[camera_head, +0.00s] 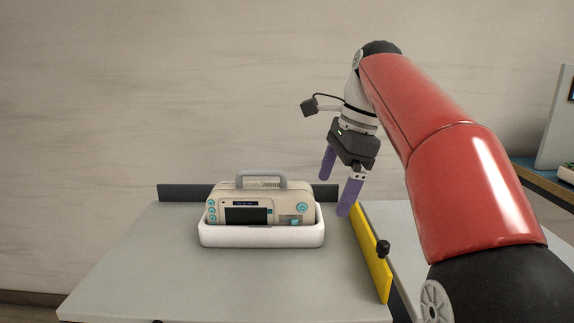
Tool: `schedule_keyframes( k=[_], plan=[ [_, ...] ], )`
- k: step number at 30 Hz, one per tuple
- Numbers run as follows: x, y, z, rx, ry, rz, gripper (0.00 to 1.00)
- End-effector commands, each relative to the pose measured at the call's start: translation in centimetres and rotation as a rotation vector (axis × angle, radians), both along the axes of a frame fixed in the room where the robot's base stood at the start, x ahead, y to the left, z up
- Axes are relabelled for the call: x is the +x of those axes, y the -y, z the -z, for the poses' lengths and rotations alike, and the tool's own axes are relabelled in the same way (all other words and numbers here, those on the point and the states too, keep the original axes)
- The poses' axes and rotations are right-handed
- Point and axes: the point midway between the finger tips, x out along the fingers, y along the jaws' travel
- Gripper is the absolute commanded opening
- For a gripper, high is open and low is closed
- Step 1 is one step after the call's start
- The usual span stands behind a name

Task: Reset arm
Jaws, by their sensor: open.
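My gripper (336,184) is open and empty, with two purple fingers pointing down. It hangs above the right back part of the grey table (150,271), up and to the right of the monitor. My red arm (440,135) reaches in from the right and bends down at the wrist. The beige monitor (284,208) has a dark screen, teal buttons and a grey top handle. It sits upright in a white tray (261,238) on the table. The gripper appears apart from both. The monitor's lower part is hidden by the tray's front wall.
A dark strip (185,193) runs along the table's back edge. The table's left and front parts are clear. Another surface with a pale panel (558,125) stands at the far right.

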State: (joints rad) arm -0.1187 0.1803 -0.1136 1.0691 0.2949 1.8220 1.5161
Motion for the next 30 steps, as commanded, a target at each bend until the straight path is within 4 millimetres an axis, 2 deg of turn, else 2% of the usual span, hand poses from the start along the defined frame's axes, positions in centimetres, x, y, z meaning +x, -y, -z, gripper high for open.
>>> schedule_keyframes(
  k=[5, 11, 17, 21, 24, 27, 30],
  plan=[
    [-2.0, 0.9, 0.7, -0.020, 0.077, -0.111, 1.00],
    [-5.4, 2.4, 2.8, -0.080, 0.201, -0.301, 1.00],
    [-11.2, 4.2, 7.8, -0.223, 0.368, -0.631, 1.00],
    [-15.6, 5.3, 12.7, -0.364, 0.464, -0.898, 1.00],
    [-18.1, 5.9, 16.1, -0.458, 0.507, -1.065, 1.00],
    [-19.9, 6.3, 18.8, -0.534, 0.531, -1.199, 1.00],
    [-21.0, 6.6, 20.6, -0.583, 0.542, -1.284, 1.00]
  ],
)
